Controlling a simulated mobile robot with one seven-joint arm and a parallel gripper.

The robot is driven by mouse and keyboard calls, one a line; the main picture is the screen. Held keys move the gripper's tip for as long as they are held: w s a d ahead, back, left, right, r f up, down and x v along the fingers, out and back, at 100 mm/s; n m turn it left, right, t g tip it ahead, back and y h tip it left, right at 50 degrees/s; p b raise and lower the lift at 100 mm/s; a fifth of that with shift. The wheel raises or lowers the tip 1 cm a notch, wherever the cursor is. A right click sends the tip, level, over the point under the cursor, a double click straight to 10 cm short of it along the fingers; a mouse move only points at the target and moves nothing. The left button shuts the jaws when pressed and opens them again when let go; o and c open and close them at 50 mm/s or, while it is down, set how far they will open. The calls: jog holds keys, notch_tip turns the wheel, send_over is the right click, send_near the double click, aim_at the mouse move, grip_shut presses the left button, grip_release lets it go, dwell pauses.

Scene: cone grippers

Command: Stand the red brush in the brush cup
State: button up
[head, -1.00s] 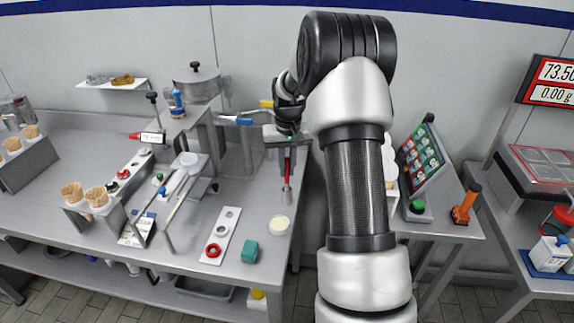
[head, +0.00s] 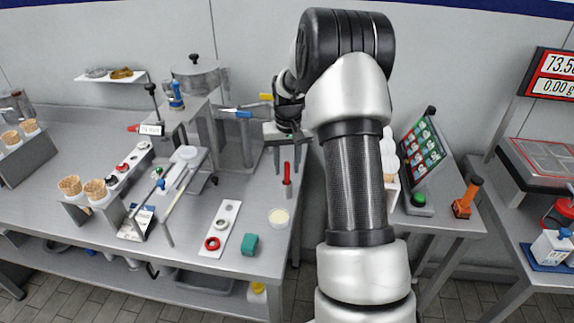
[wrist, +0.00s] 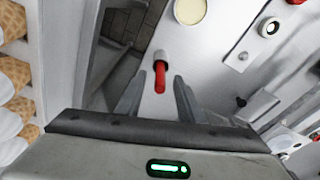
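The red brush (head: 287,174) is below my gripper (head: 286,146) near the right side of the steel table in the head view. Its red handle looks near upright, with a small grey part at its lower end. In the wrist view the red handle (wrist: 160,78) lies between the two spread fingers of my gripper (wrist: 164,82), with space on both sides. A short grey round end shows beyond it. I cannot tell whether that grey part is the brush's own end or the brush cup. No brush cup is clearly recognizable.
A round cream-filled dish (head: 279,218) and a green block (head: 249,244) stand nearer the table's front. A white strip with rings (head: 220,229) lies left. The table's right edge is close to the brush, with a gap to the touchscreen stand (head: 422,160).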

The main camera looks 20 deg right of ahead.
notch_tip(320, 180, up, 17)
jog(key=s, duration=0.2)
jog(key=shift+a+r+p, duration=0.15)
jog(key=shift+a+p, duration=0.15)
jog(key=shift+p, duration=0.1)
dwell(0.5)
jog(key=s+a+r+n+t+p, duration=0.2)
jog(key=s+a+r+p, duration=0.1)
jog(key=s+a+r, duration=0.9)
jog(key=s+a+f+t+p, duration=0.1)
jog(key=s+a, duration=0.1)
jog(key=s, duration=0.6)
jog(key=s+a+f+n+t+p, duration=0.1)
jog(key=s+a+f, duration=0.1)
jog(key=s, duration=0.7)
jog(key=shift+s, duration=0.25)
